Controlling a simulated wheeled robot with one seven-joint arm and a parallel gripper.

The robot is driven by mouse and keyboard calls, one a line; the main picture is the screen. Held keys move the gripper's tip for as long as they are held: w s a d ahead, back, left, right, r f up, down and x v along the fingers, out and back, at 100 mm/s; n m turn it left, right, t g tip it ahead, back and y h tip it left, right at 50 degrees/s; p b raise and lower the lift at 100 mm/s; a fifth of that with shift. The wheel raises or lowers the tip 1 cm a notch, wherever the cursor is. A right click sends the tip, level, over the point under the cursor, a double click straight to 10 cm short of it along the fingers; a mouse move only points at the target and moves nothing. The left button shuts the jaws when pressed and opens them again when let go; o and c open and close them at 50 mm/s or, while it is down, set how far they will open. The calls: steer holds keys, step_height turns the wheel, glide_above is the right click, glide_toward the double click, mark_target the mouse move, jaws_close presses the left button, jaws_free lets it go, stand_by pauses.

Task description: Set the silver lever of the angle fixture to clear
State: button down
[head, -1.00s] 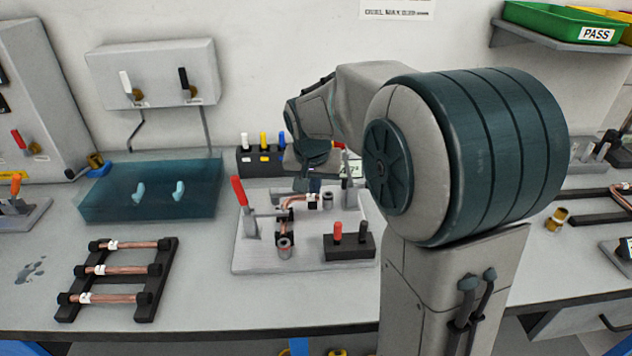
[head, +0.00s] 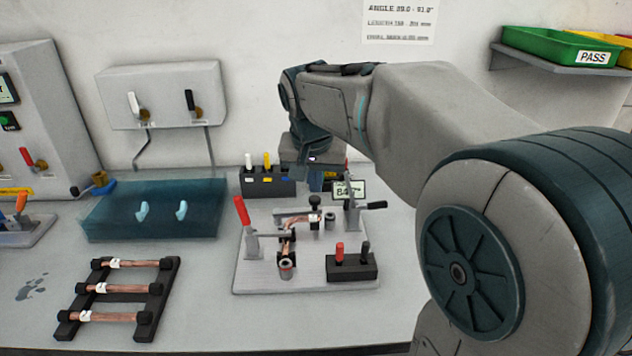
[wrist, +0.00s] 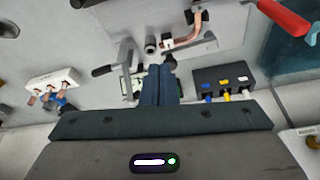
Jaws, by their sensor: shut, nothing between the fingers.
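The angle fixture (head: 310,272) is a light grey plate on the bench, holding a bent copper tube (head: 290,235). At its back right stands a silver clamp lever (head: 350,192) with a black grip (head: 377,205) pointing right, near horizontal. In the wrist view, that black grip (wrist: 103,71) lies left of my fingers. A red-handled clamp (head: 242,211) stands upright at the plate's left. My gripper (head: 327,181) is shut and empty, above and behind the fixture, beside the silver lever. In the wrist view, my fingertips (wrist: 159,69) are together. Contact with the lever cannot be told.
A black block with coloured pegs (head: 266,182) stands behind the fixture, left of my gripper. A small display (head: 349,190) is behind the silver lever. A black block with red and dark pegs (head: 352,266) sits at the plate's front right. A tube rack (head: 160,300) stands left.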

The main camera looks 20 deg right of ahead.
steer(key=s+f+n, duration=0.2)
steer(key=s+f, duration=0.3)
steer(key=s, duration=0.4)
steer(key=s+f+n+y, duration=0.1)
steer(key=s+f+n, duration=0.1)
steer(key=s+f, duration=0.4)
steer(key=s, duration=0.3)
steer(key=shift+s+g, duration=0.3)
steer(key=shift+s, duration=0.1)
steer(key=shift+d+f, duration=0.1)
steer(key=shift+d, duration=0.1)
